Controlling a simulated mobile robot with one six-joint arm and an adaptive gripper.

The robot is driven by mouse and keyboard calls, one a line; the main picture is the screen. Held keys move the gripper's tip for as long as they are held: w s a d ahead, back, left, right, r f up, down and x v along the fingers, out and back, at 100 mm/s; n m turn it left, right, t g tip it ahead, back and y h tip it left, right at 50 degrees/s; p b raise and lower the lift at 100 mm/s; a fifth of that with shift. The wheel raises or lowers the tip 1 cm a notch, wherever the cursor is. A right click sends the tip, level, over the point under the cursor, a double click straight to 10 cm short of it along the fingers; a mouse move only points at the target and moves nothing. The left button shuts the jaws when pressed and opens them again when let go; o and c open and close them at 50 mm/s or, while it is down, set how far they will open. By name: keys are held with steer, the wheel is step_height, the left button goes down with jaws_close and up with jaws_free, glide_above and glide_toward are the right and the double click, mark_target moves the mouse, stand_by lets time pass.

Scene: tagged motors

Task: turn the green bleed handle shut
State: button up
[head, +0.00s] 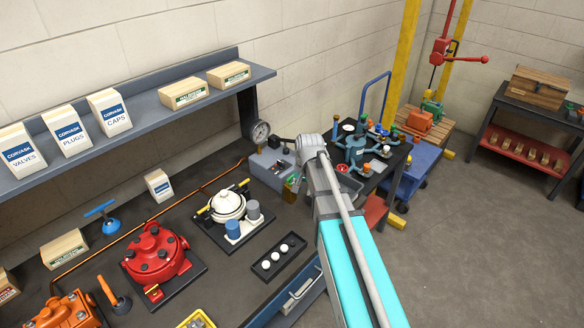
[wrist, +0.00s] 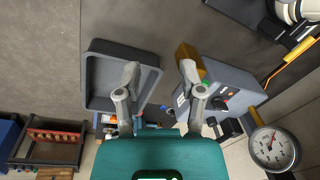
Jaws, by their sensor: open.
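A small green part (wrist: 205,83), which looks like the bleed handle, shows beside my right finger in the wrist view. It is on the side of a grey box (wrist: 232,78) and is partly covered by the finger, so its angle is unclear. In the head view a bit of green (head: 291,179) shows at the grey box (head: 266,169), just left of my arm. My gripper (wrist: 160,69) is open, with nothing between its fingertips. Its fingers are hidden in the head view. Whether the right finger touches the green part cannot be told.
A round gauge (wrist: 272,148) stands by the grey box, which carries a dark knob (wrist: 220,104). An amber part (wrist: 187,55) is close to the right fingertip. A red pump (head: 157,252) sits on the bench.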

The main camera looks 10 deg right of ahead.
mark_target(292, 176)
steer(key=w+d+r+m+p, duration=0.1)
steer(key=w+r+m+p, duration=0.3)
steer(key=w, duration=0.7)
step_height(292, 176, up, 3)
steer(key=shift+w+d+f+t+y+p, duration=0.2)
steer(key=shift+w+t+y+p, duration=0.1)
steer(key=shift+w+t+p, duration=0.1)
steer(key=shift+f, duration=0.2)
steer(key=f+b, duration=0.4)
steer(key=w+a+f+b, duration=0.1)
steer(key=f+b, duration=0.3)
steer(key=b, duration=0.1)
steer(key=w+f+b, duration=0.1)
steer(key=f+b, duration=0.3)
steer(key=f, duration=0.1)
steer(key=shift+a+b, duration=0.3)
steer(key=shift+a, duration=0.05)
steer(key=shift+f, duration=0.1)
